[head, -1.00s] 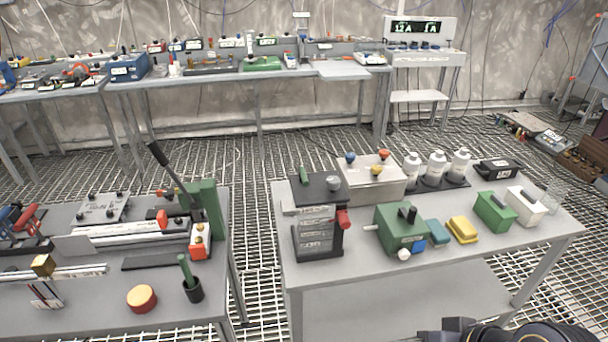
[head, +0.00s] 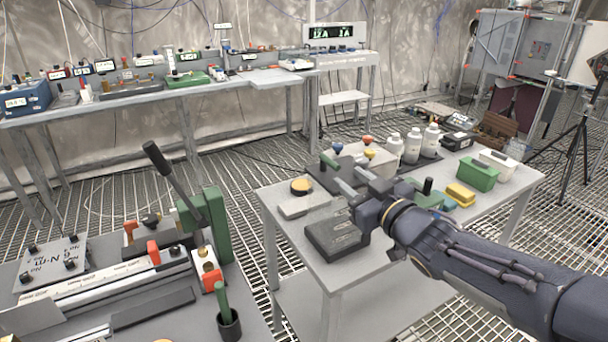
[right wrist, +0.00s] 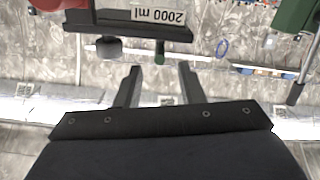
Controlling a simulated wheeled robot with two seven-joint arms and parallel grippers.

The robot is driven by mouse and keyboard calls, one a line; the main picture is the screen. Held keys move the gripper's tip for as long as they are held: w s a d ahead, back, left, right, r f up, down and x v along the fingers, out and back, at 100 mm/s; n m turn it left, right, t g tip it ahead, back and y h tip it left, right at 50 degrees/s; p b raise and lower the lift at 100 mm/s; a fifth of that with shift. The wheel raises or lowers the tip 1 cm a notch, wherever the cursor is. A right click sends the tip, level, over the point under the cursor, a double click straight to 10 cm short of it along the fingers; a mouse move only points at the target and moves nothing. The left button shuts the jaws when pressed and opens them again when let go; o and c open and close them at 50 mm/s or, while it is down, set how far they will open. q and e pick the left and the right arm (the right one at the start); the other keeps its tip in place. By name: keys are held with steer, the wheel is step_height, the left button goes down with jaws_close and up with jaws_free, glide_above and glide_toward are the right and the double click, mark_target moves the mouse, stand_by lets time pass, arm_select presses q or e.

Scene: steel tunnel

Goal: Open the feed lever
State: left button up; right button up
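No readable label marks the feed lever, so I cannot tell for certain which part it is. A long black-handled lever (head: 172,172) leans up from a green bracket (head: 215,225) on the left table. My left gripper is out of view.
The right table (head: 295,245) also holds white bottles (head: 412,146), a green box (head: 480,174) and a yellow block (head: 460,194). A green stick stands in a dark cup (head: 229,322) on the left table. A gap with floor grating separates the tables.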

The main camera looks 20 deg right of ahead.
mark_target(340, 170)
steer(key=w, duration=0.5)
steer(key=w+b, duration=0.1)
steer(key=w, duration=0.1)
steer(key=shift+w+a, duration=0.25)
steer(key=shift+a, duration=0.05)
